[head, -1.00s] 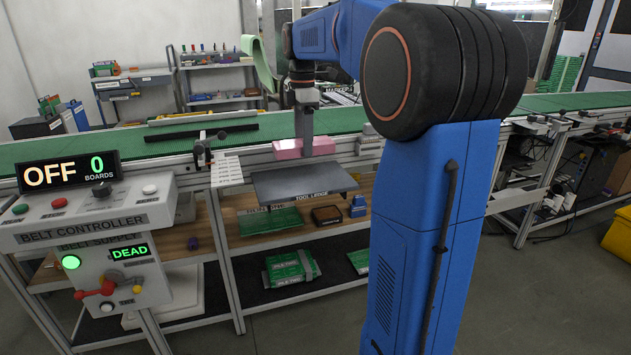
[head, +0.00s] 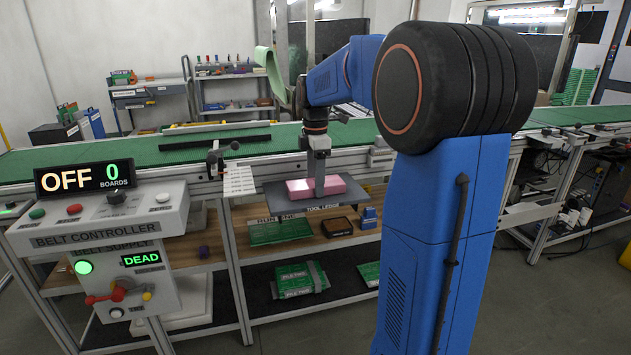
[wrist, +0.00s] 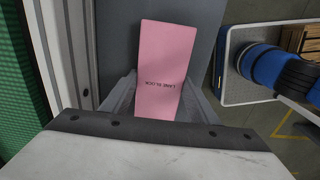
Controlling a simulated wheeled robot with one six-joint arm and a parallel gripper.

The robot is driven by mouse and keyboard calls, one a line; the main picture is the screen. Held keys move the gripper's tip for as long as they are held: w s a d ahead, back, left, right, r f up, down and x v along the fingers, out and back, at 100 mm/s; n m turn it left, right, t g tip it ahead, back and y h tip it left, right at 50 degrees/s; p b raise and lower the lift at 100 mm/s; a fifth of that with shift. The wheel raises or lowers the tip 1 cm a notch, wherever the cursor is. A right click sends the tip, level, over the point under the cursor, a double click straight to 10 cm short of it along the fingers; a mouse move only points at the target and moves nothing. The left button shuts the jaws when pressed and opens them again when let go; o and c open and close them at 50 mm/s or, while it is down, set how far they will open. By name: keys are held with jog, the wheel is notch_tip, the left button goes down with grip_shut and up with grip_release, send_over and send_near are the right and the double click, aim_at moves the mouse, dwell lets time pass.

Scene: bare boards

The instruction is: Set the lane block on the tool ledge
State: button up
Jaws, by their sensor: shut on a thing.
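The lane block is a pink rectangular block (head: 315,187) at the tool ledge in the head view. It also shows in the wrist view (wrist: 160,60), with its lettering on top. The tool ledge is a dark grey shelf (head: 275,203) on the front of the conveyor frame; its surface also shows in the wrist view (wrist: 190,40). My gripper (head: 319,185) points down and is shut on the lane block, its fingers at the block's sides. The block is over or on the ledge; I cannot tell whether its underside touches.
The green conveyor belt (head: 100,165) runs behind the ledge. The belt controller (head: 95,222) stands at the left, its display reading OFF and its supply sign DEAD. Below the ledge, shelves hold green board piles (head: 278,232) and a small dark tray (head: 337,226).

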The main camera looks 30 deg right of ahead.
jog(key=o, duration=1.2)
jog(key=shift+f, duration=0.15)
notch_tip(320, 180, up, 12)
jog(key=s+a+f+m+t, duration=0.1)
jog(key=s+a+f+m, duration=0.4)
jog(key=s, duration=0.5)
jog(key=s+a+f+m+t, duration=0.2)
jog(key=s+a+f+m, duration=0.3)
jog(key=s+f, duration=0.3)
jog(key=s+a+f+m+t, duration=0.1)
jog(key=s+a+f+m, duration=0.3)
jog(key=s, duration=0.8)
notch_tip(320, 180, down, 3)
jog(key=shift+s+a+r+m+t, duration=0.2)
jog(key=shift+a+m+t, duration=0.2)
jog(key=shift+a, duration=0.5)
